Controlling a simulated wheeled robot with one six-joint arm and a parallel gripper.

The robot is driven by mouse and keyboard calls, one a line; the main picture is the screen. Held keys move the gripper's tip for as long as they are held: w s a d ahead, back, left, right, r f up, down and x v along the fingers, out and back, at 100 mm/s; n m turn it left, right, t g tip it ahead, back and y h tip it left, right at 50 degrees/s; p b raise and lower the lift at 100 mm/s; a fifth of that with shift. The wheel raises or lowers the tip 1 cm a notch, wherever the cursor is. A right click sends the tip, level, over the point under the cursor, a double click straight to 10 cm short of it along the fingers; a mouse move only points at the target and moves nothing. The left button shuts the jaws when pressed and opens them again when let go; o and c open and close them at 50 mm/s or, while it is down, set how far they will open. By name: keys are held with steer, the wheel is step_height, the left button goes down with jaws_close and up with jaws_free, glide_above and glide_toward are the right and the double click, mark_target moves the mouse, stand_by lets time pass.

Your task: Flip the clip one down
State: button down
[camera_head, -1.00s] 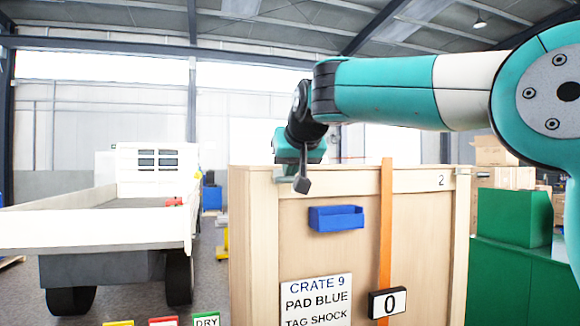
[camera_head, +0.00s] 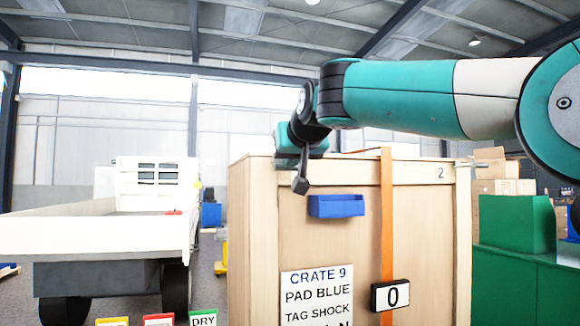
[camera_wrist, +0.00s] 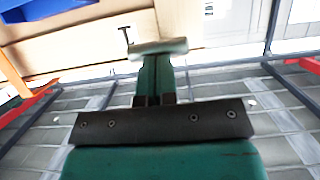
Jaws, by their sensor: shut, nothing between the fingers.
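The wooden crate (camera_head: 335,245) stands in front of me with a strip marked 2 near its upper right corner. A small metal clip (camera_head: 466,163) shows at that right corner, near the 2. Clip one cannot be made out in the head view; my gripper (camera_head: 300,186) covers part of the crate's upper left corner. My gripper is shut and empty, pointing down at that corner. In the wrist view its fingertips (camera_wrist: 158,48) are close to the crate's edge, with a small dark mark (camera_wrist: 124,35) beside them. Whether they touch anything cannot be told.
A blue bin (camera_head: 337,206) hangs on the crate front, right of my gripper. A white truck (camera_head: 90,235) stands left, green boxes (camera_head: 517,224) right.

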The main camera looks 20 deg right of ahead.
steer(key=w+f+t+b, duration=0.4)
steer(key=f+t+b, duration=0.5)
steer(key=b, duration=1.4)
steer(key=shift+w+f+t, duration=0.15)
steer(key=shift+w+t, duration=0.05)
steer(key=shift+t, duration=0.2)
steer(key=r+b+v, duration=0.1)
steer(key=b+v, duration=0.5)
steer(key=v, duration=0.7)
steer(key=shift+s+r, duration=0.3)
steer(key=shift+s, duration=0.15)
